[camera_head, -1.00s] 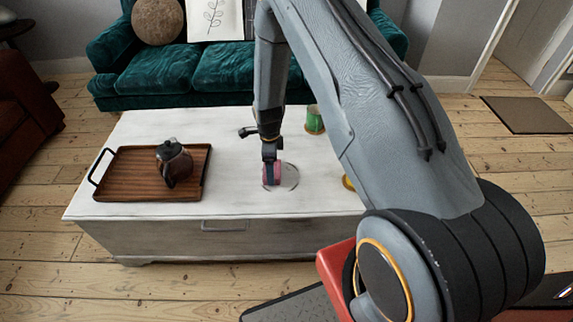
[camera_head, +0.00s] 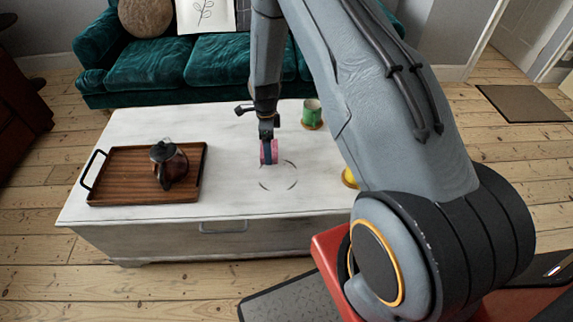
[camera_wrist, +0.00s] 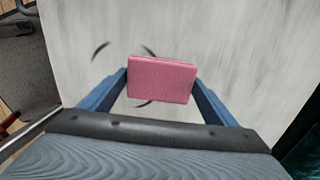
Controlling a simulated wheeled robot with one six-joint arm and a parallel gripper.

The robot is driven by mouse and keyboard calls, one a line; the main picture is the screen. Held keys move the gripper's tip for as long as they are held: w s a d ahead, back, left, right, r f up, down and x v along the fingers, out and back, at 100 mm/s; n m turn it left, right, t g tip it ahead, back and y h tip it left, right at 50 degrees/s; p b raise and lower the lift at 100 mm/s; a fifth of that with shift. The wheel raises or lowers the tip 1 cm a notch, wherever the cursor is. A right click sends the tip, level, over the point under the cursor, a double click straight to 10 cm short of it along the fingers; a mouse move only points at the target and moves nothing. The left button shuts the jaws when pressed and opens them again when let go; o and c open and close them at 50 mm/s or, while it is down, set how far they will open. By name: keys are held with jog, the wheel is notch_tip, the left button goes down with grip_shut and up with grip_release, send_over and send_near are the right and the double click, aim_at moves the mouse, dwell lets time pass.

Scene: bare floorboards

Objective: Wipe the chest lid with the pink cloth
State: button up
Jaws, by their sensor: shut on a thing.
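The pink cloth (camera_head: 269,146), a folded pad, is held between the fingers of my gripper (camera_head: 268,150). In the wrist view the pink cloth (camera_wrist: 161,79) sits squarely between the two blue fingers of my gripper (camera_wrist: 162,84). It is at or just above the white chest lid (camera_head: 232,130); contact is hard to tell. A dark, broken ring mark (camera_head: 278,176) lies on the lid just in front of the cloth. In the wrist view parts of the ring (camera_wrist: 100,50) show around the cloth, the rest hidden.
A wooden tray (camera_head: 112,196) with a coffee pot (camera_head: 170,166) stands on the lid's left. A green cup (camera_head: 312,112) stands at the back right and a yellow object (camera_head: 348,178) at the right, partly hidden by my arm. A green sofa (camera_head: 215,65) is behind.

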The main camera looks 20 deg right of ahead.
jog(key=shift+r+p, duration=1.05)
jog(key=shift+r, duration=1.15)
